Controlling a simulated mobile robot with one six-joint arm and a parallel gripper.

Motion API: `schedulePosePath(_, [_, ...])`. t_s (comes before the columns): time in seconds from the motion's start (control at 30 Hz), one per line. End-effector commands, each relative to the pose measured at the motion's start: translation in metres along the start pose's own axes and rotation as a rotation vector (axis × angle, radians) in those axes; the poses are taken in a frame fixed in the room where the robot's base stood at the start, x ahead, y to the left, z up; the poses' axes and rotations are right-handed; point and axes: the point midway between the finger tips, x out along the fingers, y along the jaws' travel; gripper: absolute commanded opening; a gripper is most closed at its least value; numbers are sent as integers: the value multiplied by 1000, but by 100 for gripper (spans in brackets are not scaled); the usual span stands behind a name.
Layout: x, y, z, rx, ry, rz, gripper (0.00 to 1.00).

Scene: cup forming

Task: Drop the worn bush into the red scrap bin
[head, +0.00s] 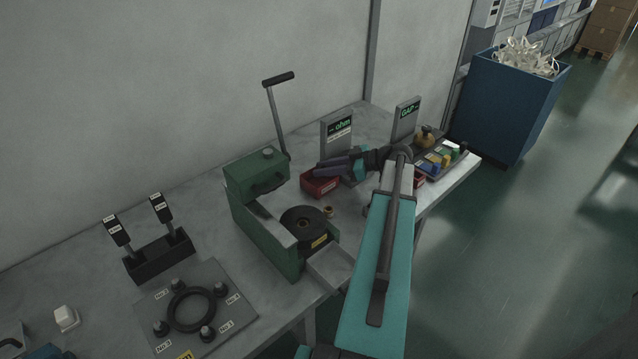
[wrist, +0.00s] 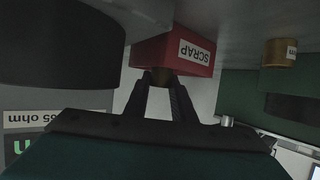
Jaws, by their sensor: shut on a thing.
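The red scrap bin (head: 322,188) stands on the grey bench, right of the green press. It also shows in the wrist view (wrist: 165,50), with the label SCRAP and the picture upside down. My gripper (head: 322,171) is over or right beside the bin in the head view. In the wrist view my gripper (wrist: 162,82) is shut on the worn bush (wrist: 163,77), a small dark brown piece between the fingertips, mostly hidden by them and seen against the bin. I cannot tell its exact height over the bin.
A brass bush (head: 328,211) stands on the bench, also in the wrist view (wrist: 279,53). The green press (head: 256,178) with its upright lever is left of the bin. An ohm display (head: 337,132) and a GAP display (head: 406,120) stand behind and right.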

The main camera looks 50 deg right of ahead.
Motion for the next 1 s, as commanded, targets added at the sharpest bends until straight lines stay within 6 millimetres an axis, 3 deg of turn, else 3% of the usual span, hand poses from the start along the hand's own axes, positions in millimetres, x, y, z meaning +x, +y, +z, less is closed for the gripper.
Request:
schedulePosePath(0.03, [0, 0, 0, 0, 0, 0, 1])
schedulePosePath(0.07, [0, 0, 0, 0, 0, 0, 28])
schedulePosePath(0.17, [0, 0, 0, 0, 0, 0, 45])
schedulePosePath(0.67, [-3, 0, -6, 0, 0, 2, 45])
schedulePosePath(1.0, [-16, 0, -37, -1, 0, 2, 45])
